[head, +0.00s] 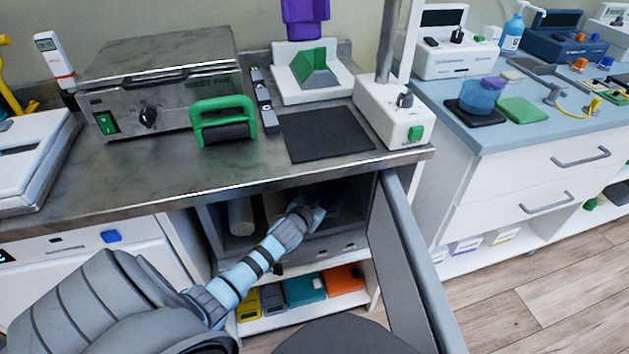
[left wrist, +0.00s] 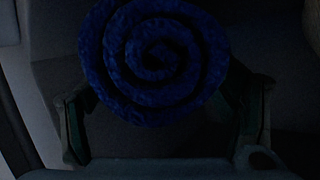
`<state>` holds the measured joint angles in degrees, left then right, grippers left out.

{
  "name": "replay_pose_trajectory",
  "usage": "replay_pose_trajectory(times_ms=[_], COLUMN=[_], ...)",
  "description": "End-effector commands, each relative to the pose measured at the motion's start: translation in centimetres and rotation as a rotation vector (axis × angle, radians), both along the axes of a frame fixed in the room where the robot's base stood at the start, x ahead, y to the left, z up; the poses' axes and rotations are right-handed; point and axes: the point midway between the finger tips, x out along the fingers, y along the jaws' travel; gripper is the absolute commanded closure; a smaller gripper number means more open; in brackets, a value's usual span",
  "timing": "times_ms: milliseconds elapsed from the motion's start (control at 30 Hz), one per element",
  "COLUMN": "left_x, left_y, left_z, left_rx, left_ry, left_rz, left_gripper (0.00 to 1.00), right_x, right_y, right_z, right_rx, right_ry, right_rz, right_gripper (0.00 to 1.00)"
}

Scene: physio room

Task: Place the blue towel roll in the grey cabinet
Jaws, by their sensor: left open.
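The grey cabinet (head: 350,244) is under the steel worktop, with its grey door (head: 402,262) swung open to the right. My left arm reaches in through the opening, and my left gripper (head: 318,199) is inside, in shadow. The blue towel roll (left wrist: 155,55) shows end-on as a dark blue spiral in the left wrist view. It lies between and beyond the spread fingers, which are open; whether they touch it I cannot tell. In the head view the roll is only a dark blue patch (head: 341,193) in the cabinet. My right gripper is not in view.
A grey roll (head: 240,216) stands in the cabinet's left part. A shelf below holds several coloured boxes (head: 304,288). On the worktop above are a steel heater (head: 165,82), a green-handled roller (head: 224,121) and a black mat (head: 324,134). The open door bounds the right side.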

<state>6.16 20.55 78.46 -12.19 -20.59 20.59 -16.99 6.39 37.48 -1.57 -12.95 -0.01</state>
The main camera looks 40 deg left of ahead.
Motion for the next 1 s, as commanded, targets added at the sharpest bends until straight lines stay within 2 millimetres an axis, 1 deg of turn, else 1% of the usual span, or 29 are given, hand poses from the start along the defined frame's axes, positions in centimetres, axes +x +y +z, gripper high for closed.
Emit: replay_pose_trajectory(times_ms=[33, 67, 200, 300, 433, 500, 600, 1000], left_x=[-0.8, -1.3, -4.6, -6.8, -8.9, -9.5, -9.7, -9.7], left_y=[-0.2, -0.4, -1.3, -1.9, -2.5, -2.7, -2.7, -2.7], left_z=[0.6, 1.0, 2.4, 3.3, 4.0, 4.2, 4.2, 4.2], left_rx=[0.002, 0.000, 0.002, 0.001, 0.002, 0.001, 0.001, 0.000], left_ry=[0.002, 0.001, 0.003, 0.003, 0.001, -0.001, 0.000, 0.000], left_rz=[-0.002, -0.001, -0.002, -0.001, -0.001, -0.001, 0.001, 0.001], left_gripper=[0.20, 0.20, 0.20, 0.20, 0.20, 0.20, 0.20, 0.20], right_x=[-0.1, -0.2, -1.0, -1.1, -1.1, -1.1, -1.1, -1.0], right_y=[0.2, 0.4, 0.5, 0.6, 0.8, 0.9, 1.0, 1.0], right_z=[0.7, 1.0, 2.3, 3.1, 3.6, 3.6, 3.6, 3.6], right_rx=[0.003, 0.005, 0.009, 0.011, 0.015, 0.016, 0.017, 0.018], right_ry=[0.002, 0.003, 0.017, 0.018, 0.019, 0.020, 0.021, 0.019], right_rz=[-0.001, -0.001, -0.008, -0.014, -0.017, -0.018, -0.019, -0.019], right_gripper=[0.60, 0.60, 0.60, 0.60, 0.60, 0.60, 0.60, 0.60])
